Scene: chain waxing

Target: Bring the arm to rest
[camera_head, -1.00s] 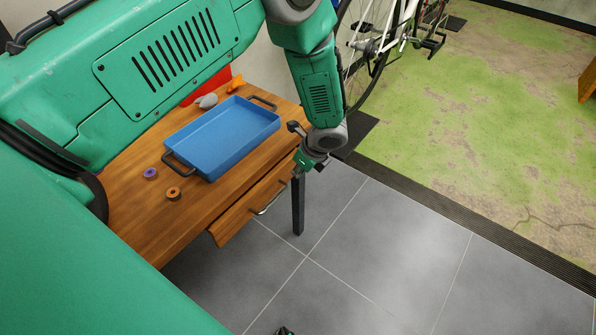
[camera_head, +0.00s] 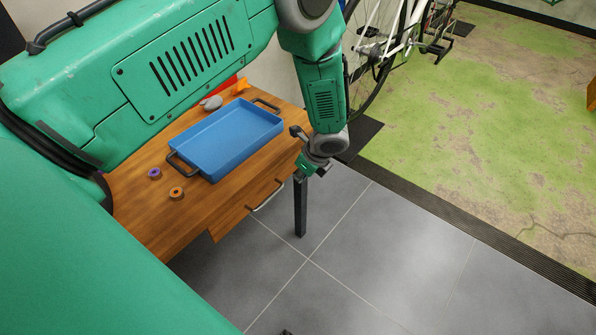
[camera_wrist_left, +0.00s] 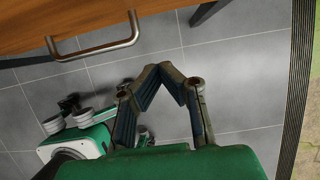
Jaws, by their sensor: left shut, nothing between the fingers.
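My left arm reaches across the head view from the left and bends down at the table's right front corner. Its gripper (camera_head: 309,173) hangs beside the table edge, a little to the right of the drawer handle (camera_head: 266,195) and apart from it. In the left wrist view the gripper's fingers (camera_wrist_left: 164,68) meet at their tips, with nothing between them, above the grey tiled floor. The drawer handle (camera_wrist_left: 95,48) also shows there, beyond the fingers. My right gripper cannot be made out.
A wooden table (camera_head: 140,215) carries a blue tray (camera_head: 226,142), a purple roll (camera_head: 154,173), an orange-brown roll (camera_head: 176,193), a grey item (camera_head: 211,103) and an orange item (camera_head: 241,86). A white bicycle (camera_head: 397,45) stands behind. The tiled floor (camera_head: 385,250) at right is clear.

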